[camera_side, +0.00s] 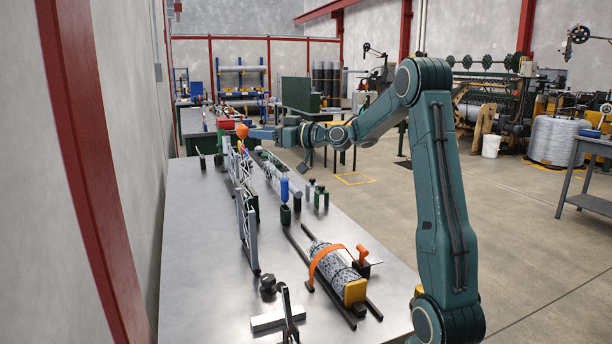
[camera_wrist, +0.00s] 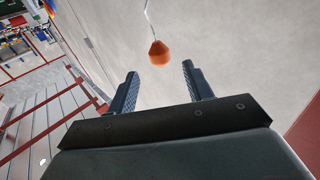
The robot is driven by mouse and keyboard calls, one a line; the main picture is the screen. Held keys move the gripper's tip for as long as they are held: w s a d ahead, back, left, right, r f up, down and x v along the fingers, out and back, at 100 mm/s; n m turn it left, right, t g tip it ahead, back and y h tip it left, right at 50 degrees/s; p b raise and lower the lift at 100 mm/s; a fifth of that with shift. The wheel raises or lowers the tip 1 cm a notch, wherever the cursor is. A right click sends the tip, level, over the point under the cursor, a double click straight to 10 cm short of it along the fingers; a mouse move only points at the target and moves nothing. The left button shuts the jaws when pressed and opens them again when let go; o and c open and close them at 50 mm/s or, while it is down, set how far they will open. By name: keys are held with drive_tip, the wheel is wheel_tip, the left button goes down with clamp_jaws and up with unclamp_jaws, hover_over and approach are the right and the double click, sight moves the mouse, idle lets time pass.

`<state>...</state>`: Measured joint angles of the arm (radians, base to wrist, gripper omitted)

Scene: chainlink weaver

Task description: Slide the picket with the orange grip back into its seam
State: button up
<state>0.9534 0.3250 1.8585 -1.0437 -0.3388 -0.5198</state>
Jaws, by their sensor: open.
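The orange grip (camera_side: 242,131) is at the top of the mesh panel row in the side view, near the far end of the bench. In the wrist view the orange grip (camera_wrist: 159,53) lies in line with the gap between my fingers, at or just past the fingertips. A thin, bent, pale picket (camera_wrist: 149,14) runs from it. My gripper (camera_side: 260,133) is open and points left at the grip; its open fingers (camera_wrist: 160,70) show in the wrist view with nothing held. The mesh panels (camera_side: 246,205) stand upright on the bench. The seam is too small to make out.
A blue-gripped piece (camera_side: 284,189) stands in a green holder. A mesh roll (camera_side: 333,268) with an orange strap lies on dark rails near the front of the metal bench (camera_side: 200,270). Small dark and green blocks stand to the right. The bench's left side is clear.

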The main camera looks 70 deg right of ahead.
sight(243, 131)
drive_tip(key=w, duration=0.7)
drive_tip(key=shift+w, duration=0.2)
clamp_jaws()
drive_tip(key=shift+f, duration=0.1)
